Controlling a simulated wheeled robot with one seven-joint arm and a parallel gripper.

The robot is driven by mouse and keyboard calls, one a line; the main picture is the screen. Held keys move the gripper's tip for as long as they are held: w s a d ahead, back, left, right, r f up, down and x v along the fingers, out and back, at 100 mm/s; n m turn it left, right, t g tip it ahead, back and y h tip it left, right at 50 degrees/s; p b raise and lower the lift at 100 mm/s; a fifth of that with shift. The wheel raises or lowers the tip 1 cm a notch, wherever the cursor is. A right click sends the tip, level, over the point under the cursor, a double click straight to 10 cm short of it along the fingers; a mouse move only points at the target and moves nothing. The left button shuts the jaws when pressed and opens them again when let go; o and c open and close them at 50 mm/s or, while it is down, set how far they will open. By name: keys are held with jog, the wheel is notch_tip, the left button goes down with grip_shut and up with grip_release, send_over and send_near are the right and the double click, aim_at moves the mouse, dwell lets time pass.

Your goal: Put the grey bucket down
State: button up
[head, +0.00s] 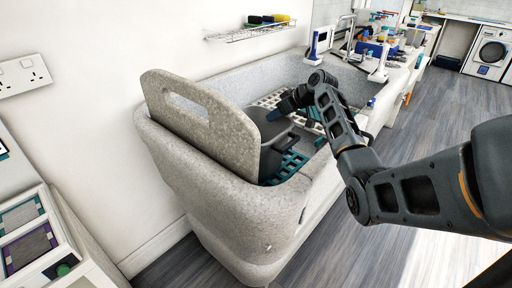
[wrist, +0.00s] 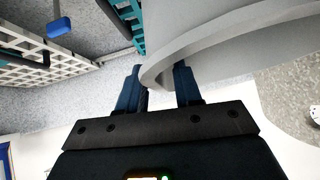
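The grey bucket (head: 272,133) is inside the speckled tub, partly hidden behind the tub's raised end panel. In the wrist view the bucket (wrist: 215,25) fills the upper right, with its curved rim running between my fingers. My gripper (head: 287,104) reaches down into the tub at the bucket's upper edge. In the wrist view my gripper (wrist: 160,80) has its two blue fingers on either side of the rim, closed on it. The bucket's underside is hidden in the head view, so I cannot tell whether it touches the tub floor.
The speckled tub (head: 175,165) has high walls and an end panel with a slot (head: 188,105). White grating (head: 270,100) and teal grating (head: 289,166) lie in it. A wire shelf (head: 250,31) hangs above. Blue equipment (head: 375,50) stands at the far end.

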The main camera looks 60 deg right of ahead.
jog(key=shift+x, duration=1.1)
grip_shut()
dwell(0.6)
